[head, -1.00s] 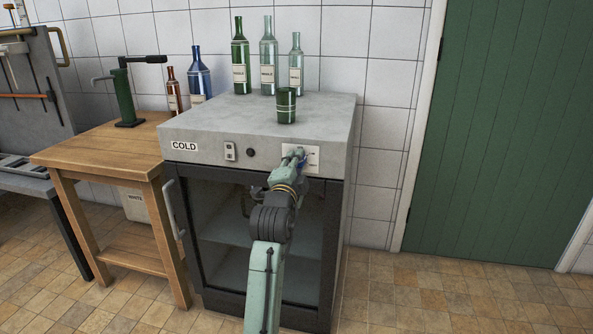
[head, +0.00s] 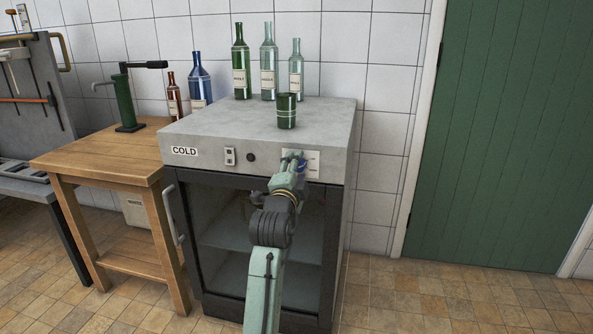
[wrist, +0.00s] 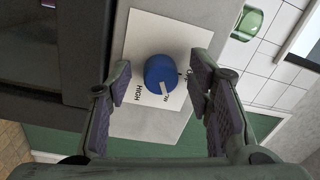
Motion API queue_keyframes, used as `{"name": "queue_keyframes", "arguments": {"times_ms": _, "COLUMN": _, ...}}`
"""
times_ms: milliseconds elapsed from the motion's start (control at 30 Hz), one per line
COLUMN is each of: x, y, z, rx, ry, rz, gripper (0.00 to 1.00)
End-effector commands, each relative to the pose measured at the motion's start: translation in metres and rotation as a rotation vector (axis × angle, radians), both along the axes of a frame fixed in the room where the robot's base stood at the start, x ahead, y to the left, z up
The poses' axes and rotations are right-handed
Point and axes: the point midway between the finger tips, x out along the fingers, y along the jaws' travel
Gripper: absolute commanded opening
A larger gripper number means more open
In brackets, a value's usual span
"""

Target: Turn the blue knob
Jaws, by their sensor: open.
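The blue knob (wrist: 161,73) sits on a white label plate (wrist: 145,40) on the front panel of the grey cooler (head: 200,142). A pale mark shows on the knob's face, near the word HIGH. In the head view the knob (head: 302,164) is mostly hidden by my gripper (head: 293,158). In the wrist view my gripper (wrist: 160,92) is open, with one finger on each side of the knob and clear gaps between. I cannot tell how deep the fingertips reach around it.
A green cup (head: 287,110) and several bottles (head: 241,70) stand on the cooler top. A switch (head: 230,156) and a black button (head: 251,157) are left of the knob. A wooden table (head: 110,150) stands at left, a green door (head: 500,140) at right.

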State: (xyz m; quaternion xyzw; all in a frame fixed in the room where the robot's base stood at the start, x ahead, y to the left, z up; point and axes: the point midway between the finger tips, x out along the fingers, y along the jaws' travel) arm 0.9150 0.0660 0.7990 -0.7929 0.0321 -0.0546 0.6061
Motion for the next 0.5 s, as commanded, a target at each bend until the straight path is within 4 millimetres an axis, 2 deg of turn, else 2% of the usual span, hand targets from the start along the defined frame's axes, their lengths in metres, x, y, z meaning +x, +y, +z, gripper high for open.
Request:
{"name": "queue_keyframes", "arguments": {"times_ms": 267, "x": -0.008, "y": 0.002, "z": -0.001, "rx": -0.001, "ry": 0.000, "rz": 0.001, "gripper": 0.47}}
{"name": "queue_keyframes", "arguments": {"times_ms": 367, "x": -0.023, "y": 0.003, "z": -0.001, "rx": -0.001, "ry": -0.002, "rz": 0.001, "gripper": 0.47}}
{"name": "queue_keyframes", "arguments": {"times_ms": 500, "x": -0.054, "y": 0.007, "z": -0.003, "rx": -0.001, "ry": 0.000, "rz": 0.002, "gripper": 0.47}}
